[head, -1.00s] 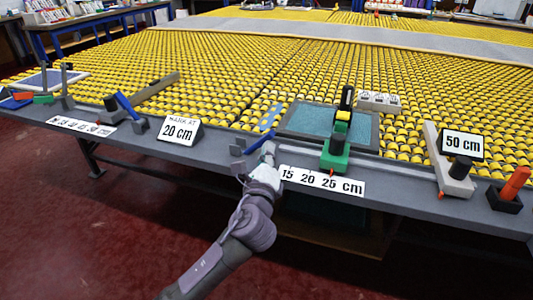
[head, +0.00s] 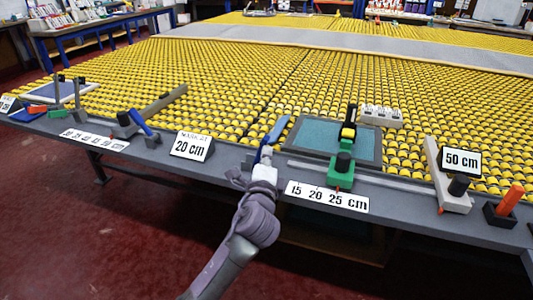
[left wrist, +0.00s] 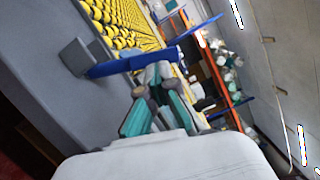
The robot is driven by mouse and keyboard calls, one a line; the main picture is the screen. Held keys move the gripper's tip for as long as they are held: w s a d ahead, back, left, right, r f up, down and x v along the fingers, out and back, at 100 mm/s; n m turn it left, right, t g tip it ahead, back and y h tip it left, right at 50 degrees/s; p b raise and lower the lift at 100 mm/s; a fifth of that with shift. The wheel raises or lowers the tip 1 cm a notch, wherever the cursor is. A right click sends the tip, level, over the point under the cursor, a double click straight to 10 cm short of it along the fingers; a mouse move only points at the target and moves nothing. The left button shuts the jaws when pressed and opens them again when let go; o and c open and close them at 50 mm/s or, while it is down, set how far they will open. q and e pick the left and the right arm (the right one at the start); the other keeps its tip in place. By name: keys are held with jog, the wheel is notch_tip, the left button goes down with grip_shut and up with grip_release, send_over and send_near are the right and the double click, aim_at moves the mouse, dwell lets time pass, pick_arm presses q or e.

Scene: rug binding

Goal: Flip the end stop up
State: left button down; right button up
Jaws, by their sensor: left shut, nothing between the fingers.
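The end stop (head: 275,134) is a blue bar at the table's front edge, left of the teal pad. In the head view it slants up and to the right from just beyond my left gripper (head: 266,155). In the left wrist view the blue bar (left wrist: 115,67) comes out of a grey block (left wrist: 75,57) and crosses just past the fingertips. My left gripper (left wrist: 158,75) is shut and empty, close against the bar; whether it touches I cannot tell. The gripper hides part of the bar's base. My right gripper is not in view.
A teal pad (head: 318,139) in a grey frame and a green clamp block (head: 340,173) stand to the right. Signs line the front edge, including the 20 cm sign (head: 191,146). Another blue lever (head: 141,122) is at left. Yellow rollers (head: 220,75) cover the table behind.

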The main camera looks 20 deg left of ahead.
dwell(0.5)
pick_arm(q)
jog(key=shift+s+d+f, duration=0.15)
jog(key=shift+s+f, duration=0.1)
jog(key=shift+s, duration=0.3)
jog(key=v, duration=1.1)
jog(key=shift+r, duration=0.3)
